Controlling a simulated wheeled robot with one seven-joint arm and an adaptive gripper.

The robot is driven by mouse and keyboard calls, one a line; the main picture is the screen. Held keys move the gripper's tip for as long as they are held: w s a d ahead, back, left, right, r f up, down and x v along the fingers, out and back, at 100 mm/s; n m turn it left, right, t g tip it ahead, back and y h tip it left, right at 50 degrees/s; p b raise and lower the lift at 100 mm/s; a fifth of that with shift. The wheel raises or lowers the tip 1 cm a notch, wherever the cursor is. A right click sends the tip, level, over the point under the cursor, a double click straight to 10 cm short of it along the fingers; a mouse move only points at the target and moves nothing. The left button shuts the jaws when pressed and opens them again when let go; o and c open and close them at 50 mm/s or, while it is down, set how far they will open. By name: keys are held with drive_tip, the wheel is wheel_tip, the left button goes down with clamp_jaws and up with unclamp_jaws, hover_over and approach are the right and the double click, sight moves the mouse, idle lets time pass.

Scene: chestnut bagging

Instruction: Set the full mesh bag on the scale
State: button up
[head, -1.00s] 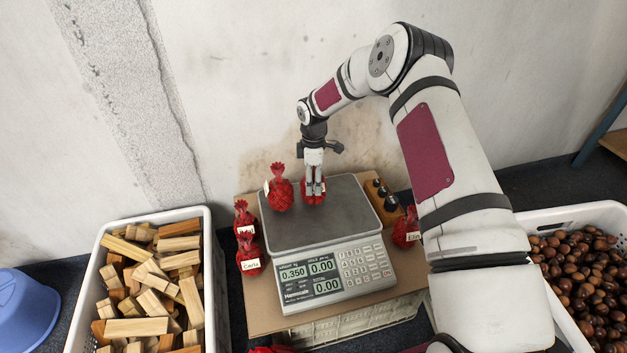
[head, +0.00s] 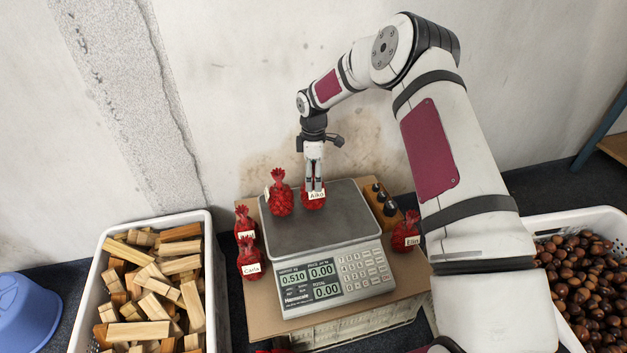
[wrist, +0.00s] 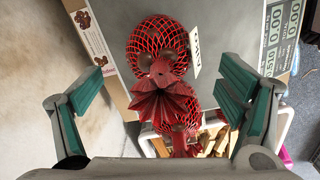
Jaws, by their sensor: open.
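The scale (head: 345,225) stands on a cardboard surface, with 0.510 in its weight window. A full red mesh bag with a tag reading Aiko (head: 312,203) stands upright on its pan; it also shows in the wrist view (wrist: 155,38). My gripper (head: 314,186) is right over this bag. In the wrist view my fingers (wrist: 160,95) are spread, one on each side of the bag's gathered top, apart from it. A second full red mesh bag (head: 281,200) stands beside it on the pan, to the left.
Tagged red bags stand left of the scale (head: 249,262), and one tagged Elin (head: 405,233) stands to its right. Dark weights (head: 383,198) sit in a wooden block by the pan. Crates of wood blocks (head: 212,290) and chestnuts (head: 575,215) flank the scale.

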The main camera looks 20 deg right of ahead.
wheel_tip(320, 180, up, 8)
drive_tip(key=shift+r+p, duration=0.1)
drive_tip(key=shift+p, duration=0.85)
drive_tip(key=s+r+m+h, duration=0.2)
drive_tip(key=s+r+m, duration=0.5)
drive_tip(key=s+r, duration=1.65)
drive_tip(key=s+r+m+y, duration=0.1)
drive_tip(key=s+m, duration=0.7)
drive_tip(key=s, duration=2.1)
drive_tip(key=shift+s+r+y, duration=0.25)
drive_tip(key=shift+r+y, duration=0.15)
drive_tip(key=shift+y, duration=0.1)
